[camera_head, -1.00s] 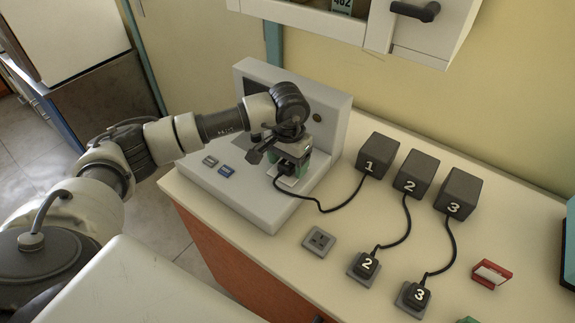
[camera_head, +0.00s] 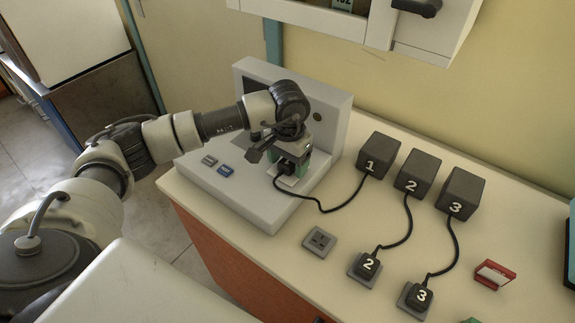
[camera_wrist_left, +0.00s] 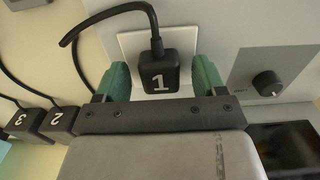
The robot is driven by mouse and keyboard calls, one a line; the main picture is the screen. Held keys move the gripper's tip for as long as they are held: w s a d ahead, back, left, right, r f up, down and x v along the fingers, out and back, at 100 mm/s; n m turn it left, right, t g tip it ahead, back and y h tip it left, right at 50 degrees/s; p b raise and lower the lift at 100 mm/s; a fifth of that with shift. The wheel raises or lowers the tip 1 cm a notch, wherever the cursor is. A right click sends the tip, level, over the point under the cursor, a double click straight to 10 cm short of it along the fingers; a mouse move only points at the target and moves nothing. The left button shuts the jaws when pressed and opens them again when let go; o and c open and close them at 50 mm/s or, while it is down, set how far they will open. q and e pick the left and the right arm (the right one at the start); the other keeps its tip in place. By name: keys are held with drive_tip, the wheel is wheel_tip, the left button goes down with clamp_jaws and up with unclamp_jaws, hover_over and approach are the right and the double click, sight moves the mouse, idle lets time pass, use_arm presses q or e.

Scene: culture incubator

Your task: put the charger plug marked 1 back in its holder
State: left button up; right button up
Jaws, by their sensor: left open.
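The black charger plug marked 1 (camera_wrist_left: 157,74) sits on a white square socket plate (camera_wrist_left: 130,45) on the incubator in the left wrist view. Its cable leads to the black box marked 1 (camera_head: 378,156). My left gripper (camera_wrist_left: 161,78) is open, with one green finger on each side of the plug and small gaps visible between. In the head view the left gripper (camera_head: 291,168) is at the front of the pale device (camera_head: 250,198) and partly hides the plug. An empty grey holder (camera_head: 319,242) lies on the counter. My right gripper is not in view.
Plug 2 (camera_head: 368,264) and plug 3 (camera_head: 420,295) sit in grey holders right of the empty one, cabled to boxes 2 (camera_head: 417,173) and 3 (camera_head: 460,194). A red and white item (camera_head: 494,274) lies farther right. A wall cabinet (camera_head: 350,24) hangs above. A knob (camera_wrist_left: 267,84) is beside the plug.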

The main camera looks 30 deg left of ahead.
use_arm(q)
drive_tip(key=c, duration=1.3)
drive_tip(key=shift+r, duration=0.15)
drive_tip(key=shift+r+p, duration=1.15)
drive_tip(key=shift+r, duration=1.75)
drive_tip(key=shift+f, duration=0.1)
